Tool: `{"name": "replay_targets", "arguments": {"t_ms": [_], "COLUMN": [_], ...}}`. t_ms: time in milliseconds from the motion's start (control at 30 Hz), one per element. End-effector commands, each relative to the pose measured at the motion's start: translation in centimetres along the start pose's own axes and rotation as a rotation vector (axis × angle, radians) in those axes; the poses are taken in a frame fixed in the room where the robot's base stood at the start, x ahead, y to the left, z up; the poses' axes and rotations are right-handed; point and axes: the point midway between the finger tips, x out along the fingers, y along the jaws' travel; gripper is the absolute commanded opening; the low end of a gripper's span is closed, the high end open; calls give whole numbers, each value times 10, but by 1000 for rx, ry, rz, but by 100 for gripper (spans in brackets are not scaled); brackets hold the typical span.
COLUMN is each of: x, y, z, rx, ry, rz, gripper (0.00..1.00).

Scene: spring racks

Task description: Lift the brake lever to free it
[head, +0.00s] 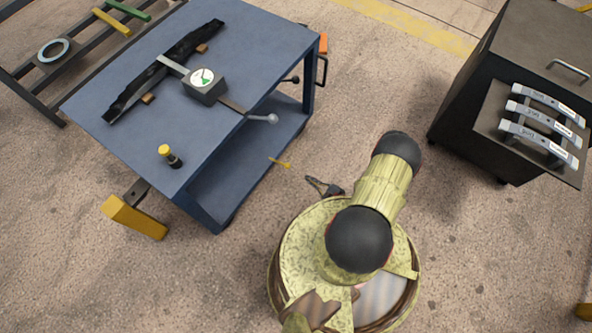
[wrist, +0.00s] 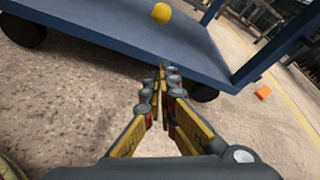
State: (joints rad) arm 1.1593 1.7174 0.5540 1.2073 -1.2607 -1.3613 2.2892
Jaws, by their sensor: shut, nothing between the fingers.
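No lever is marked as the brake, so I cannot tell for sure which part is the brake lever. A lever with a pale ball knob (head: 270,118) sticks out from the right edge of the blue bench (head: 250,55). A dark arm with a yellow block end (head: 133,216) juts from the bench's near left corner. A small yellow piece (head: 280,162) shows by the lower shelf. My gripper (wrist: 163,72) is shut and empty, its fingertips near the edge of the blue shelf (wrist: 120,30) in the wrist view. A yellow rounded thing (wrist: 161,13) shows beyond the fingertips.
A gauge box (head: 204,84) and a yellow-topped knob (head: 170,156) are on the bench. A dark cabinet (head: 520,60) with several labelled grey bars stands at right. A dark rack (head: 50,85) is at far left. Open floor lies between bench and cabinet.

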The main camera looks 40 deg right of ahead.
Motion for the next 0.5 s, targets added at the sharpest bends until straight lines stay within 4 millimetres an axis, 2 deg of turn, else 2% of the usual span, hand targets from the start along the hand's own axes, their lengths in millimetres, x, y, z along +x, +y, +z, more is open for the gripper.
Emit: {"name": "replay_targets", "arguments": {"t_ms": [167, 500], "x": [12, 61], "y": [1, 3], "z": [-1, -2], "rx": [6, 3], "ry": [0, 0], "rz": [4, 5], "gripper": [0, 0]}}
